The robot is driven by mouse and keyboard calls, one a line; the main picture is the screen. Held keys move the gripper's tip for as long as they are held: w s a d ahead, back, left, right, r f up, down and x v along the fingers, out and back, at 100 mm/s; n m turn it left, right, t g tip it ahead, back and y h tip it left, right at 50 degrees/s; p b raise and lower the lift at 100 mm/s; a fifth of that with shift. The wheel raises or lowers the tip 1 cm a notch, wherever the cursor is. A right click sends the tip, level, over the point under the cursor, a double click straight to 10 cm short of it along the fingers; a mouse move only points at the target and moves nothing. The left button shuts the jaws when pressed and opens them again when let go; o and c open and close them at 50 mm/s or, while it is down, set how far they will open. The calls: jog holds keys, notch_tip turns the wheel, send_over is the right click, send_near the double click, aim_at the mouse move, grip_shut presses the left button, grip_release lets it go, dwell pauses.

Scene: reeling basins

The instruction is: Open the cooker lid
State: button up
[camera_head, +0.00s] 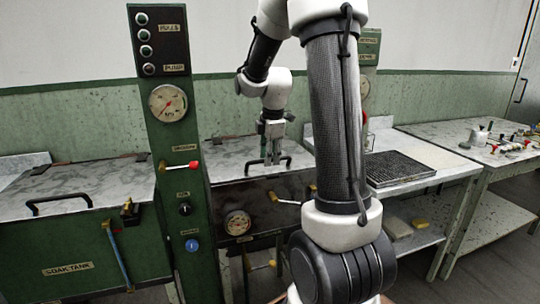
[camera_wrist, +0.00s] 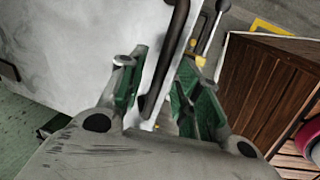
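The cooker lid (camera_head: 230,158) is a flat, mottled grey metal plate behind the green control column, lying level and closed on the dark cooker body (camera_head: 255,195). Its dark bar handle (camera_head: 285,161) is at the front edge, partly hidden by my gripper (camera_head: 272,158). In the wrist view the lid (camera_wrist: 75,40) fills the left, and the handle (camera_wrist: 172,50) runs between the fingers of my gripper (camera_wrist: 160,85). The green-padded fingers are open, one on each side of the handle, with gaps showing. Whether the fingertips touch the lid cannot be told.
The green column (camera_head: 178,130) with gauge and red-tipped lever stands left of the cooker. A soak tank (camera_head: 75,240) with a closed lid is further left. A bench with a dark grate (camera_head: 395,168) is at right. A wooden crate (camera_wrist: 270,90) shows in the wrist view.

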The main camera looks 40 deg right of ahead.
grip_shut()
